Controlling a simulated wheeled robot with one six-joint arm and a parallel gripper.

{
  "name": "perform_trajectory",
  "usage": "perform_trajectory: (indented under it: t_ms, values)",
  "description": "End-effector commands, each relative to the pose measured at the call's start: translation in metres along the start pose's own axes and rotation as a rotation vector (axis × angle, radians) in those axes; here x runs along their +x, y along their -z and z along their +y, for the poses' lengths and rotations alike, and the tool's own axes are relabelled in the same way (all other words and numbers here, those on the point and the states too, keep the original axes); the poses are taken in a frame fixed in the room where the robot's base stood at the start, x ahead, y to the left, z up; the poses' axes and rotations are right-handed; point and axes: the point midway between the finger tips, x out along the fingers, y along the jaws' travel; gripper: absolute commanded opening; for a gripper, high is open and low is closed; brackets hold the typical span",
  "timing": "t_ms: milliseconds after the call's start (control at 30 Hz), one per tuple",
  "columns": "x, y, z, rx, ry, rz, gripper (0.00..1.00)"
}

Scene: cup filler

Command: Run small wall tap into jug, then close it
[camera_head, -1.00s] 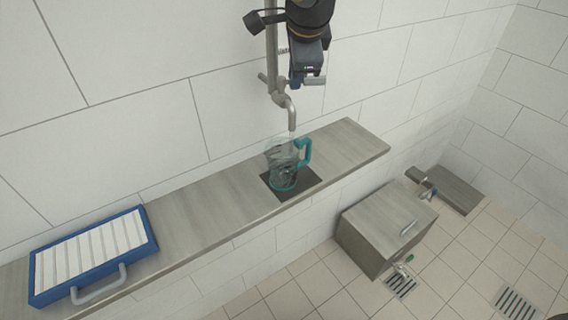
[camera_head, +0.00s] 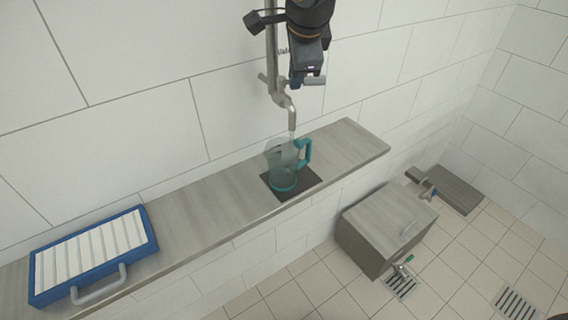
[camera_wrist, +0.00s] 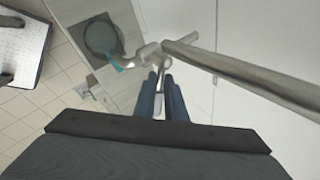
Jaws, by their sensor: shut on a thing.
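The small wall tap (camera_head: 291,110) has a grey metal pipe and a curved spout that points down over the jug. The clear jug (camera_head: 281,160) with a teal handle and base stands upright on a dark square mat (camera_head: 306,183) on the shelf. My gripper (camera_head: 304,80) is at the tap's lever. In the wrist view my gripper (camera_wrist: 162,82) is shut on the tap lever (camera_wrist: 164,65), below the pipe. The jug (camera_wrist: 102,38) shows there from above, dark inside. I cannot tell the water level or whether water is running.
A blue-framed tray (camera_head: 150,238) with white slats and a grey handle lies at the shelf's left end. A grey cabinet (camera_head: 385,222) stands below at right, near low taps and floor drains (camera_head: 515,301). The shelf (camera_head: 205,208) between tray and jug is clear.

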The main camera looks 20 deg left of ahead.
Motion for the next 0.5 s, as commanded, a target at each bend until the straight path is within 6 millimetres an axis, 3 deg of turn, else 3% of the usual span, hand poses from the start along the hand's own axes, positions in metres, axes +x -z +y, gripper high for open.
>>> perform_trajectory:
  t_ms: [500]
  values:
    - [-0.0014,0.0003,-0.0002,-0.021,-0.006,-0.015,0.00]
